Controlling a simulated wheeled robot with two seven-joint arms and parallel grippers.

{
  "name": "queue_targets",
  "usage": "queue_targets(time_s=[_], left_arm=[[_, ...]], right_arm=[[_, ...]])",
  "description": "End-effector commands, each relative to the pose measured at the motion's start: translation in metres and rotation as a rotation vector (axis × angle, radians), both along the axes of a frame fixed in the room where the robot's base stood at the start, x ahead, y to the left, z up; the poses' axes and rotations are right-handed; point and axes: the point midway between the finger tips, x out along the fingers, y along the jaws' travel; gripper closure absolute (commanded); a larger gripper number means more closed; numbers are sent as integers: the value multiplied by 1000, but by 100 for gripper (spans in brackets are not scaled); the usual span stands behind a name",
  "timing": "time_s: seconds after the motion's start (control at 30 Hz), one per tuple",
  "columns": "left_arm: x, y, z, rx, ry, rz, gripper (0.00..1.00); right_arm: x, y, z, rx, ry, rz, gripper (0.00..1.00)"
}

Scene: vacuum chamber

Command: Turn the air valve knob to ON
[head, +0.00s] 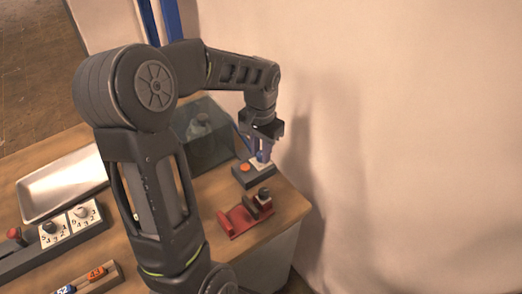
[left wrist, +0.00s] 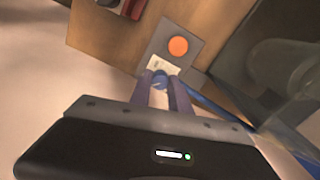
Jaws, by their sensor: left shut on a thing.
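The air valve's knob (left wrist: 160,82) is a small blue piece beside a white label (left wrist: 163,66) on a grey control box (head: 257,178). An orange round button (left wrist: 178,46) sits on the same box, which also shows in the left wrist view (left wrist: 193,51). My left gripper (head: 262,153) reaches down over the box, and in the left wrist view its two fingers (left wrist: 159,80) are shut on the blue knob. The fingers hide much of the knob, and I cannot read its setting. My right gripper is in neither view.
A clear chamber (head: 205,145) stands left of the box, with a blue tube nearby. A red stand (head: 236,222) is in front of the box. A silver tray (head: 62,185) and numbered dials (head: 83,213) lie at the left. A bare wall (head: 420,130) is at the right.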

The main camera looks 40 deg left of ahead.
Motion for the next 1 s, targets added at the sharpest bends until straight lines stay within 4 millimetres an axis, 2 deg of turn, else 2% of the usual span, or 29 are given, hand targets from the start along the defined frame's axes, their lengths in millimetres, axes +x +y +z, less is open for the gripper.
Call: queue_targets(time_s=[0.27, 0.57, 1.0], left_arm=[[0, 0, 0, 0, -1, -10, 100], [0, 0, 0, 0, 0, -106, 100], [1, 0, 1, 1, -1, -460, 100]], right_arm=[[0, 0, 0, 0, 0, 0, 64], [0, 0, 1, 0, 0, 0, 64], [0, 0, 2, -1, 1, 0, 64]])
